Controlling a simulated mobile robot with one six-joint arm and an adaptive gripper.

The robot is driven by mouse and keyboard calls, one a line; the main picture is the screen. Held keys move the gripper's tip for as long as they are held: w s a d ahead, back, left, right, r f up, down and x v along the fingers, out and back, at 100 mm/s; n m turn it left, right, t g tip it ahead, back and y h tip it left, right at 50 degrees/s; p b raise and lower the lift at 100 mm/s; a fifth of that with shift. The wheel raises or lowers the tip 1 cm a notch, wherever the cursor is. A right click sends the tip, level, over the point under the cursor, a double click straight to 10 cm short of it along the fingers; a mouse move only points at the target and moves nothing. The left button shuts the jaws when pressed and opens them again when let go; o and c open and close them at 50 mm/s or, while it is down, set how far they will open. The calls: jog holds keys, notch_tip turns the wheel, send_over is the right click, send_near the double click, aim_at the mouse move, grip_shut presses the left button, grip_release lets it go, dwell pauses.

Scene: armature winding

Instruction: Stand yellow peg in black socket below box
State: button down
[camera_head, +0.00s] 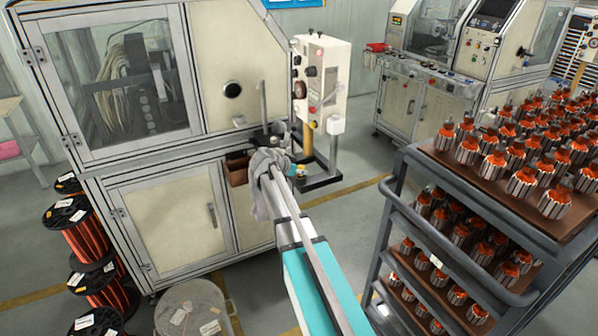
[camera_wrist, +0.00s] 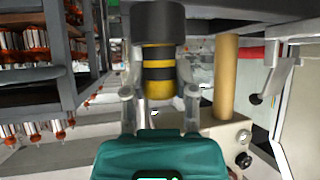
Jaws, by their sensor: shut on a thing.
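My gripper (camera_wrist: 160,100) is shut on the yellow peg (camera_wrist: 158,68), a short cylinder with black bands, between its two fingers. The wrist view is upside down. A wider black cylinder (camera_wrist: 158,22), seemingly the black socket, meets the peg's far end there; I cannot tell whether the peg is inside it or only in line with it. In the head view my gripper (camera_head: 297,169) is near the foot of the pale control box (camera_head: 321,80); the box also shows in the wrist view (camera_wrist: 215,132). The arm and cloth-like cover hide much of the grip.
A tan post (camera_wrist: 228,75) stands close beside the peg under the box. A black stand base (camera_head: 322,182) lies below. A cream machine (camera_head: 165,215) is at left, copper spools (camera_head: 85,235) beside it. A rack of armatures (camera_head: 445,235) is at right. Floor between is open.

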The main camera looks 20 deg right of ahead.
jog(key=shift+c, duration=1.6)
grip_release()
